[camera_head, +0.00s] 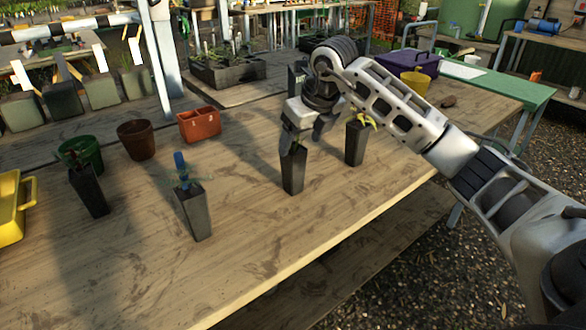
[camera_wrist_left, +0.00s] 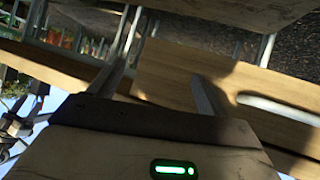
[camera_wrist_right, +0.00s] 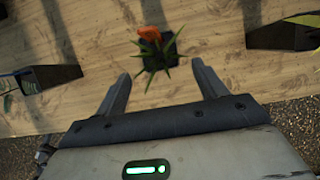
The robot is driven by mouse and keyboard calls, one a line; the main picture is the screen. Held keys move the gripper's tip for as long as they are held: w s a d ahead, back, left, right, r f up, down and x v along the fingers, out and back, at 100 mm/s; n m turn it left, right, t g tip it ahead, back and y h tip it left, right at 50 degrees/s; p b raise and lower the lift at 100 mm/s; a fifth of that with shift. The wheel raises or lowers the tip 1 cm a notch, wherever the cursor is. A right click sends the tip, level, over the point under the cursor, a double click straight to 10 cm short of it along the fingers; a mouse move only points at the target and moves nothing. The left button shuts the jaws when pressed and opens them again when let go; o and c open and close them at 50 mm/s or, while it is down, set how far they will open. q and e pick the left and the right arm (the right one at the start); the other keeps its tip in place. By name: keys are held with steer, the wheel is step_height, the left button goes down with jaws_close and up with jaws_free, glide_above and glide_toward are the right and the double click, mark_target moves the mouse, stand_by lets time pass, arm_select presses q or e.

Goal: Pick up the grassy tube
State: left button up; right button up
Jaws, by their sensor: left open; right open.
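The grassy tube (camera_head: 293,172) is a dark, square, tapered pot standing upright on the wooden table (camera_head: 255,240). In the right wrist view its spiky green leaves (camera_wrist_right: 157,55) spread from the top, with an orange piece among them. My right gripper (camera_head: 303,140) is open above this tube, pointing down, and hides its top in the head view. In the right wrist view the tube lies between and just beyond the two fingers, apart from both. My left gripper (camera_wrist_left: 166,62) is open and empty in its wrist view, outside the head view.
A tube with a blue-topped plant (camera_head: 194,212) stands to the left, and one with yellow leaves (camera_head: 356,143) to the right. Another dark tube (camera_head: 89,192) stands far left, near green, brown and orange pots (camera_head: 199,125). The table front is clear.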

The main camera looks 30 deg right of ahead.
mark_target(297, 152)
steer(key=x, duration=0.3)
steer(key=shift+w+f, duration=0.1)
steer(key=shift+f, duration=0.1)
steer(key=shift+w+p+x, duration=0.15)
steer(key=shift+x, duration=1.2)
steer(key=shift+w+p+x, duration=0.15)
steer(key=shift+x, duration=1.25)
steer(key=shift+d+r, duration=0.1)
steer(key=shift+r, duration=0.1)
steer(key=c, duration=1.1)
steer(key=shift+c, duration=0.3)
steer(key=shift+r, duration=0.1)
